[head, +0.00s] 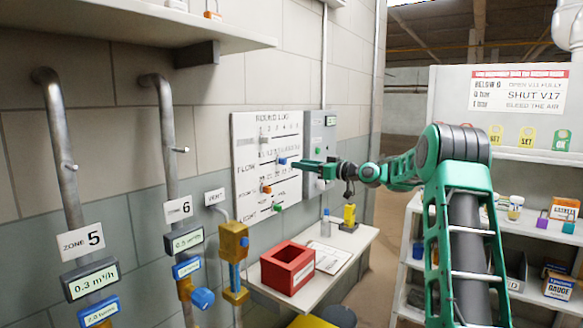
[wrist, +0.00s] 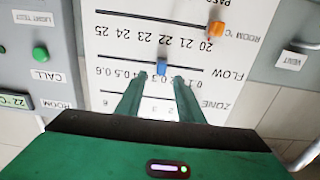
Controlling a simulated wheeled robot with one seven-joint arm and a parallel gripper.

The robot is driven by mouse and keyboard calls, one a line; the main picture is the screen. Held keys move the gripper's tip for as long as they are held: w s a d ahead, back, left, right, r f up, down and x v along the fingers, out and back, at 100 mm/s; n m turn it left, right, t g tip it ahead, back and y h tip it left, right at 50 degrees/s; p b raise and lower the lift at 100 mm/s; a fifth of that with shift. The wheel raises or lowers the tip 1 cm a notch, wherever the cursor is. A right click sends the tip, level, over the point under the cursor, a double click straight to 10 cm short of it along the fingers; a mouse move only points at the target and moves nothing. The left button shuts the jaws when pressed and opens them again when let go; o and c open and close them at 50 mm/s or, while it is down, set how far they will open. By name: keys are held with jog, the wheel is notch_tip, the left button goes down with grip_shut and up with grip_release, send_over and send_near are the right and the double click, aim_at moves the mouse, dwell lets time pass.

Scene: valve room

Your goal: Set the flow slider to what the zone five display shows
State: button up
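The zone five display (head: 92,281) at lower left in the head view reads 0.3 m³/h, under the ZONE 5 sign. The flow slider's blue knob (head: 283,161) is on the white wall panel; it also shows in the wrist view (wrist: 162,67), on the line marked FLOW. Its scale runs from 0.1 at the right to 0.6 at the left in that upside-down view; middle numbers are partly hidden by my fingers. My gripper (wrist: 161,84) is open, with one finger towards each side of the knob. I cannot tell whether they touch it.
An orange ROOM °C knob (wrist: 216,30) sits on the neighbouring line. A grey panel with a green CALL button (wrist: 40,53) adjoins the white panel. Below, a shelf (head: 357,243) bears a red bin (head: 288,268), a bottle and a yellow item.

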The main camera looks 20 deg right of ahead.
jog(key=v, duration=0.3)
jog(key=shift+s+d, duration=0.1)
jog(key=shift+s, duration=0.1)
dwell(0.3)
jog(key=s+a+f+m+g+h, duration=0.3)
jog(key=s+a+f+g+h, duration=0.25)
jog(key=s+f, duration=0.45)
jog(key=s+a+f+m+g+h, duration=0.1)
jog(key=s+f+m+g, duration=0.2)
jog(key=s, duration=1.3)
jog(key=s+f+m+g+h, duration=0.1)
jog(key=s+f+m+g, duration=0.2)
jog(key=s, duration=1.3)
jog(key=s+a+f+m+g+h, duration=0.1)
jog(key=s+f+m+g, duration=0.2)
jog(key=s, duration=1.3)
notch_tip(320, 180, down, 3)
jog(key=shift+a+r+g, duration=0.2)
jog(key=shift+a+g, duration=0.15)
jog(key=shift+g, duration=0.4)
